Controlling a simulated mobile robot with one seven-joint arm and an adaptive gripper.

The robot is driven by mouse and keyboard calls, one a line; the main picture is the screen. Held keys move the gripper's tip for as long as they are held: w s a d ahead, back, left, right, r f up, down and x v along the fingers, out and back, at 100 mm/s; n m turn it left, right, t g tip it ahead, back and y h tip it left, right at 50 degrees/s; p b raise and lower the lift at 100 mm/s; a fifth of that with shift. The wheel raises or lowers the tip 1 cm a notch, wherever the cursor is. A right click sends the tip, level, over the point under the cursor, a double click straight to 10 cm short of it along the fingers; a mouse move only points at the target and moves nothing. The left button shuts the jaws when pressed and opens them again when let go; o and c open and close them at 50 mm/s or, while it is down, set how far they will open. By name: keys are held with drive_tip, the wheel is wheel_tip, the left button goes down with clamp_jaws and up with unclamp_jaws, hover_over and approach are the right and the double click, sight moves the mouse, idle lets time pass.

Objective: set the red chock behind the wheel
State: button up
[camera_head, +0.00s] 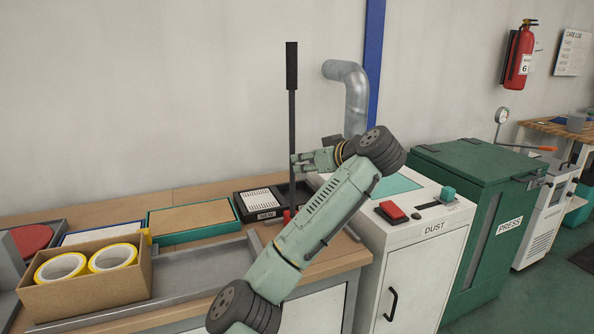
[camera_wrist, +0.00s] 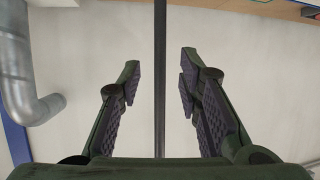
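My gripper (camera_head: 302,161) is at the upright dark lever (camera_head: 291,120), above the bench. In the wrist view my gripper (camera_wrist: 160,75) is open, its two padded fingers apart. The lever's thin rod (camera_wrist: 160,40) runs between the fingers with a gap on each side. A small red piece (camera_head: 287,214) shows low by the lever's foot, partly behind my arm; I cannot tell whether it is the chock. I cannot make out a wheel for it in either view.
A cardboard box (camera_head: 95,287) with yellow tape rolls (camera_head: 113,257) stands front left. Behind are a green-edged tray (camera_head: 160,238) and a black NEW tray (camera_head: 241,212). The white DUST cabinet (camera_head: 420,265) with a red button (camera_head: 392,210) and a bent duct (camera_head: 356,95) are close right.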

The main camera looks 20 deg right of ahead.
drive_tip(key=p+v, duration=0.2)
drive_tip(key=v, duration=0.2)
drive_tip(key=shift+s+r, duration=0.15)
drive_tip(key=shift+s, duration=0.2)
